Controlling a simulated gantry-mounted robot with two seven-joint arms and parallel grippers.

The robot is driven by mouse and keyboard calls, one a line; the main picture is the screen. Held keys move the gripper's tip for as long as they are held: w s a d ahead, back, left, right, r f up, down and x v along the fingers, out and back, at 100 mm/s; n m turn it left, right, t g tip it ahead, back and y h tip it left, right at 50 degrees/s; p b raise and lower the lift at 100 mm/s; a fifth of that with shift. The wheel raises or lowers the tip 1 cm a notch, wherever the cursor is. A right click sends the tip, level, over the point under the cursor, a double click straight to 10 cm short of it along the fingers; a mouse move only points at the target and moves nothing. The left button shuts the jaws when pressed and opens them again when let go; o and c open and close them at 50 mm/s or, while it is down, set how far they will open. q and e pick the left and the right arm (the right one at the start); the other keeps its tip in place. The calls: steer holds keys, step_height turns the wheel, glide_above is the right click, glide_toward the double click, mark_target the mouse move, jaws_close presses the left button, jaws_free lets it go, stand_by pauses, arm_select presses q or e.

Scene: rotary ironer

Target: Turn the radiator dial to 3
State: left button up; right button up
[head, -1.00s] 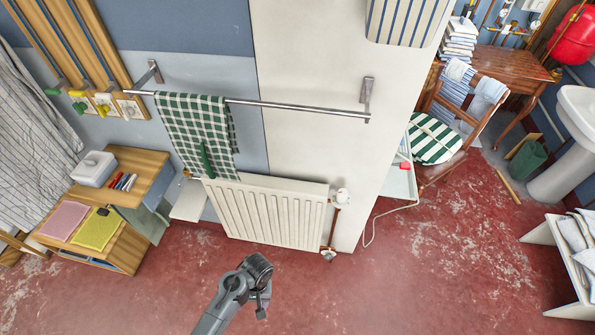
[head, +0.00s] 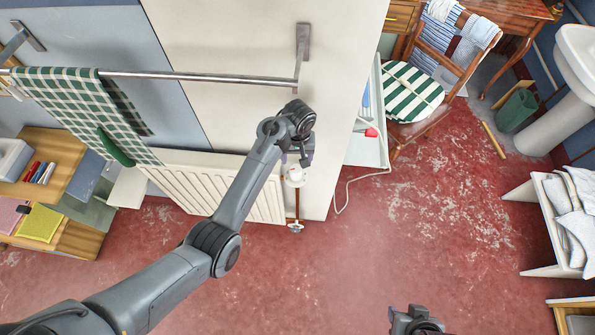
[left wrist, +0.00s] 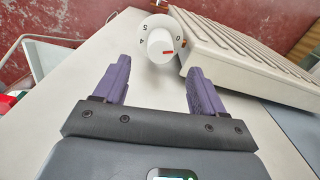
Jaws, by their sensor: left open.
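The radiator dial (head: 294,176) is a small white knob on the right end of the white radiator (head: 190,185). In the left wrist view the dial (left wrist: 160,43) shows its face, with 0 at the right and 5 and 4 at the left. A red mark on the knob points right and slightly down, just below the 0. My left gripper (head: 296,158) is close to the dial, partly covering it in the head view.
A metal rail (head: 200,76) with a green checked towel (head: 75,100) runs above the radiator. A copper pipe (head: 297,207) goes down below the dial. A white cable (head: 350,190) lies to the right. The red floor in front is clear.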

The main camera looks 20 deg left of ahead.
mark_target(296, 169)
arm_select(q)
step_height(296, 169, down, 9)
steer(key=shift+a+r+b, duration=0.1)
steer(key=shift+a+b, duration=0.05)
steer(key=shift+b, duration=0.4)
steer(key=shift+f, duration=0.6)
steer(key=c, duration=1)
steer(key=shift+s, duration=0.1)
